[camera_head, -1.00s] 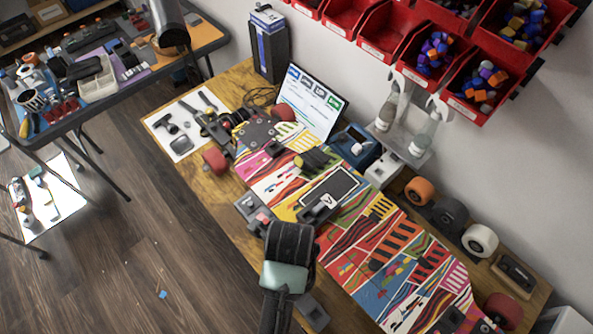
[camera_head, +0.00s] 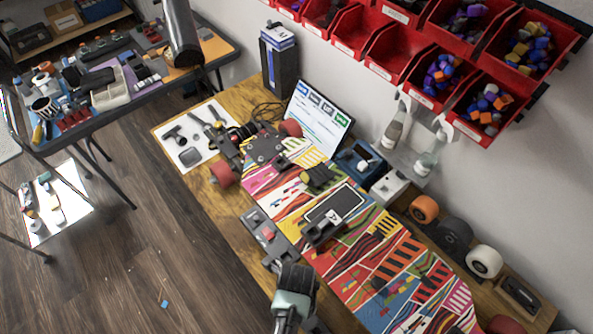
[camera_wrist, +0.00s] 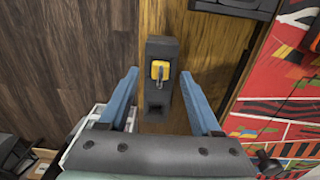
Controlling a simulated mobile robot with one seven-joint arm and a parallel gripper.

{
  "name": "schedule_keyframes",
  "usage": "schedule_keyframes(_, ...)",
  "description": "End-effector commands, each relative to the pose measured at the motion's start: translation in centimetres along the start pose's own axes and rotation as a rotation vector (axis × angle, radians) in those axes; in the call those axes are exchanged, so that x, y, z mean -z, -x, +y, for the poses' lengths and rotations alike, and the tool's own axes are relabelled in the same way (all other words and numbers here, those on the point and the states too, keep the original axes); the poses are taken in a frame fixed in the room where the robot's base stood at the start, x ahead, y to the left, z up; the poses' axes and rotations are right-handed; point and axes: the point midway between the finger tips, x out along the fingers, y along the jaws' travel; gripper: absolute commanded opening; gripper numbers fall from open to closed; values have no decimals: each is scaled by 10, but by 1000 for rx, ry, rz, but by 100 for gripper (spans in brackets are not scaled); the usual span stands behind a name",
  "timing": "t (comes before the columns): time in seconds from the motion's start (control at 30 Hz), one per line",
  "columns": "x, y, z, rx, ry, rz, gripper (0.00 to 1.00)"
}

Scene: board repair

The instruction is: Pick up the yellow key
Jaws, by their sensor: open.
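The yellow key (camera_wrist: 160,70) shows in the wrist view, standing in a dark block (camera_wrist: 155,105) on the wooden bench, with a dark shaft or slot at its middle. My gripper (camera_wrist: 160,78) is open, its two blue fingers spread to the left and right of the block. The key appears between the fingertips, and no contact shows. In the head view my gripper (camera_head: 295,290) is over the bench's near edge, beside the colourful board (camera_head: 375,265). Its fingers and the key are hidden there.
The board lies right of my gripper. A grey block with a red part (camera_head: 268,234) sits just beyond it. Wheels (camera_head: 455,236) line the back of the bench, below red bins (camera_head: 400,52).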

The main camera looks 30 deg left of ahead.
Motion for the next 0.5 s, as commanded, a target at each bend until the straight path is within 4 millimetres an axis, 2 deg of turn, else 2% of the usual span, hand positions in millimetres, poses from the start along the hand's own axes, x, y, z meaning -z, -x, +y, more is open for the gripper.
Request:
schedule_keyframes(0.13,0,-10,0,1,-1,0,65)
schedule_keyframes(0.37,0,-10,0,2,-1,-1,65)
schedule_keyframes(0.5,0,-10,0,1,-1,-1,43)
